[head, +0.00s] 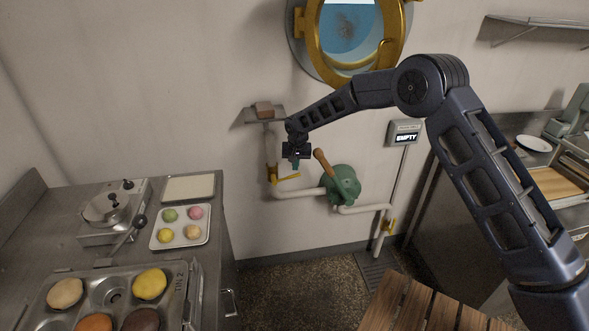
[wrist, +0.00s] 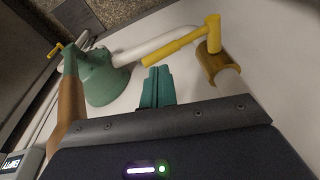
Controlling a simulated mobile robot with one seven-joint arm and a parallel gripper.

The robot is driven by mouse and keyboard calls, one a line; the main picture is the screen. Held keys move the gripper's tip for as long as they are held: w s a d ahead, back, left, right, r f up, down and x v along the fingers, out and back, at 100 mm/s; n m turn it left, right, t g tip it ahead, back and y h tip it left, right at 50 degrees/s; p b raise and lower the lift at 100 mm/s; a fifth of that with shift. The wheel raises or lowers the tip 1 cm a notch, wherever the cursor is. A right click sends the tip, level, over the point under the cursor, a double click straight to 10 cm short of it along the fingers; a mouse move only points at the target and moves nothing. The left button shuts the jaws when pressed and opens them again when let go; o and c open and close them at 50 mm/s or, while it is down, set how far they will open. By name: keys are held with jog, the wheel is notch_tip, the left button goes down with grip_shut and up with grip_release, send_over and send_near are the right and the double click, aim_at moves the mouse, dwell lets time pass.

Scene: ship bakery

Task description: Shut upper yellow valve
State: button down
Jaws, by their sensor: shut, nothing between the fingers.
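The upper yellow valve (head: 273,175) sits on the upright pipe below the small wall shelf. Its yellow lever (head: 288,179) points right in the head view, across the upright pipe. In the wrist view, the lever (wrist: 182,42) reaches left from the hub, and the brass-coloured valve body (wrist: 214,66) is at upper right. My gripper (head: 296,164) is just above the lever in the head view. Its teal fingers (wrist: 157,87) are together and empty, pointing toward the lever, with a visible gap in the wrist view.
A green pump (head: 343,186) with a wooden handle (head: 323,164) stands close right of my gripper. A lower yellow valve (head: 388,225) is farther right. A display (head: 404,132) reads EMPTY. A steel counter (head: 60,205) with trays is at left, a slatted wooden top (head: 420,305) in front.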

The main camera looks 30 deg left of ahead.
jog(key=w+d+v, duration=0.1)
jog(key=v, duration=0.6)
jog(key=n+t+h, duration=0.2)
send_near(296, 175)
jog(key=x, duration=0.4)
jog(key=a+x, duration=0.1)
jog(key=x, duration=0.1)
jog(key=shift+f, duration=0.4)
jog(key=shift+d, duration=0.1)
jog(key=shift+w+d+f+g+y, duration=0.3)
jog(key=shift+f+g+y, duration=0.1)
jog(key=shift+f+g, duration=0.1)
jog(key=shift+w+d+f, duration=0.15)
jog(key=shift+f, duration=0.45)
jog(key=shift+r, duration=0.1)
